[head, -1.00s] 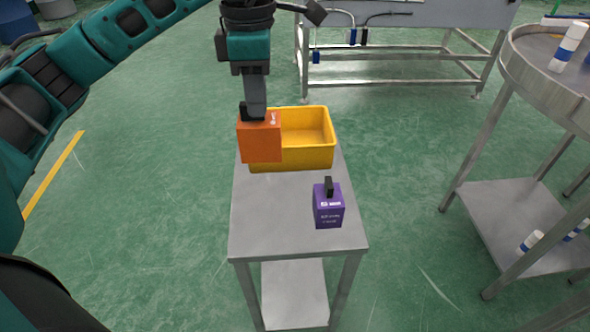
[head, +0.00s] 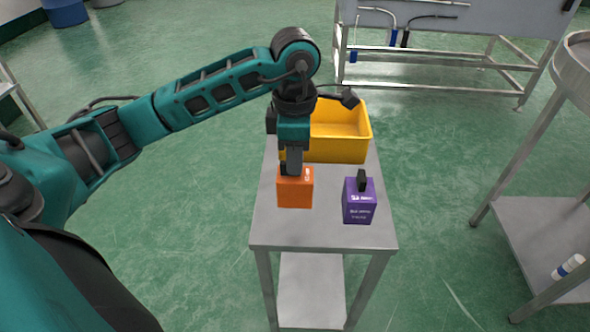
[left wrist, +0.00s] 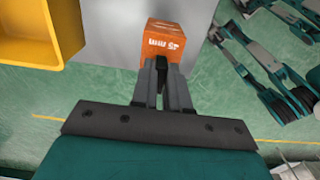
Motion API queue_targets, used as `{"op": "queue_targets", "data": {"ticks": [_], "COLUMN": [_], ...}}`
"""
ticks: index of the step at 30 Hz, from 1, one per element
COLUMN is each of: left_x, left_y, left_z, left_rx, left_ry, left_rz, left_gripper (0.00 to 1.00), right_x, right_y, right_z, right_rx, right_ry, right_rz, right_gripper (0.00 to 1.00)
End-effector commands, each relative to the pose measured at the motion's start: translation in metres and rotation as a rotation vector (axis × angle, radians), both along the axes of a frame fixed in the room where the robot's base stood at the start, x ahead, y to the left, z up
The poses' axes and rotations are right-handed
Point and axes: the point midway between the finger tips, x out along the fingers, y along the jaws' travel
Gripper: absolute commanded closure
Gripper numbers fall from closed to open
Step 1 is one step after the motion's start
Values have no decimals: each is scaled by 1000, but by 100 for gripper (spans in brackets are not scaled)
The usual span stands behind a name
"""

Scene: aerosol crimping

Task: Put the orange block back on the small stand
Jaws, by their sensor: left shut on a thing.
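The orange block (head: 295,188) is upright at the left side of the small stand's grey top (head: 310,232), to the left of the purple block. My left gripper (head: 291,170) comes down on it from above and is shut on its top part. In the left wrist view the orange block (left wrist: 163,42) shows between the fingertips (left wrist: 160,65), with grey metal behind it. I cannot tell for sure whether the block's underside touches the stand. My right gripper is in neither view.
A purple block (head: 359,203) with a black handle stands on the right front of the stand. A yellow bin (head: 340,145) takes up the back. A round steel table (head: 575,75) is at the right. The stand's front strip is clear.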

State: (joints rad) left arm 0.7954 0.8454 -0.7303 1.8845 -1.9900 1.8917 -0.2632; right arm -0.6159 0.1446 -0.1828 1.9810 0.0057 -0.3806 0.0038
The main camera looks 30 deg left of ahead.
Motion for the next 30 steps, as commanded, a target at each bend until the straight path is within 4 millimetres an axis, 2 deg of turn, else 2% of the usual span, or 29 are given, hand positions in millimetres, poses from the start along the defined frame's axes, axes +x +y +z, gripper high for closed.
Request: {"op": "queue_targets", "data": {"ticks": [3,6,17,18,24,26,30], "left_x": [-1,0,0,0,0,0,0], "left_y": [0,0,0,0,0,0,0], "left_z": [-21,-33,-37,-37,-36,-36,-36], "left_rx": [0,0,1,0,-1,0,0], "left_ry": [4,2,-1,0,1,0,1], "left_rz": [1,0,0,0,0,0,0], "left_gripper": [100,100,100,84,65,60,60], "right_x": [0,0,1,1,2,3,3], "right_y": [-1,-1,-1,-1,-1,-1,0], "right_z": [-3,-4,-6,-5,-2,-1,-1], "right_rx": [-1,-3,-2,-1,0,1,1], "right_ry": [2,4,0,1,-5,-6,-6], "right_rz": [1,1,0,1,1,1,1], "right_gripper": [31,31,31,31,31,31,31]}}
